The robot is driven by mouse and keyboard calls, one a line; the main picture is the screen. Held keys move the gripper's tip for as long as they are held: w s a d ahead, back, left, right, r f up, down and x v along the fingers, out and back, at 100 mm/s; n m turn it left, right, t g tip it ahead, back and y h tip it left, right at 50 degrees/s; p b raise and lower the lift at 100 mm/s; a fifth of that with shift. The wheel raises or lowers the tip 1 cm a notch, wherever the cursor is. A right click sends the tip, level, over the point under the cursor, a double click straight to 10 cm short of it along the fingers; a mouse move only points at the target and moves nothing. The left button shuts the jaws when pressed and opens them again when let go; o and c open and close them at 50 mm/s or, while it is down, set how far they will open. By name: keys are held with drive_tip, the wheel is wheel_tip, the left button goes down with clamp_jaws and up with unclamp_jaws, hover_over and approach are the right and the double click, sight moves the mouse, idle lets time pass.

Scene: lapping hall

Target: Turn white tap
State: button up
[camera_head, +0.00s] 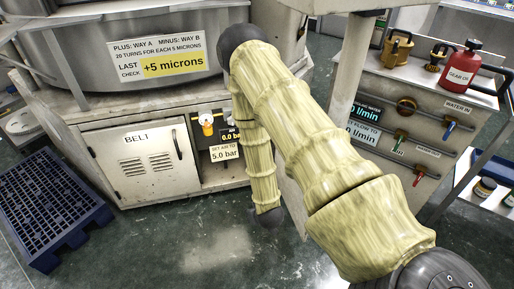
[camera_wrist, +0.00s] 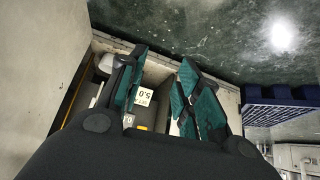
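I cannot pick out a clearly white tap in either view. In the head view, the right-hand panel carries a brown-orange knob (camera_head: 407,104), a blue-handled tap (camera_head: 449,131), a green-handled tap (camera_head: 399,147) and a red-handled tap (camera_head: 418,177). A yellow-orange knob (camera_head: 207,123) sits in the open bay beside the belt door. My gripper (camera_wrist: 164,57) is open in the wrist view, its teal-padded fingers apart with nothing held between them. It faces the bay with the upside-down 5.0 label (camera_wrist: 143,97). In the head view my arm hides the gripper.
The belt door (camera_head: 148,160) is closed. A blue pallet (camera_head: 45,205) lies on the floor at left, and also shows in the wrist view (camera_wrist: 275,108). A red can (camera_head: 461,68) stands on the right cabinet. The floor before the bay is clear.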

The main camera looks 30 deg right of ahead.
drive_tip(key=w+d+t+h+b, duration=0.1)
drive_tip(key=w+d+t+b, duration=0.2)
drive_tip(key=w+d+b, duration=0.5)
drive_tip(key=w+d+f+m+t+h+b, duration=0.1)
drive_tip(key=w+d+t+b, duration=0.3)
drive_tip(key=w+d+b, duration=0.5)
drive_tip(key=w+d+f+t+h+b, duration=0.1)
drive_tip(key=w+d+b, duration=0.8)
drive_tip(key=w, duration=1.2)
drive_tip(key=shift+w+d+m+t+h+b, duration=0.25)
drive_tip(key=shift+t+h+b, duration=0.35)
drive_tip(key=shift+t+b, duration=0.45)
drive_tip(key=shift+a+f, duration=0.1)
clamp_jaws()
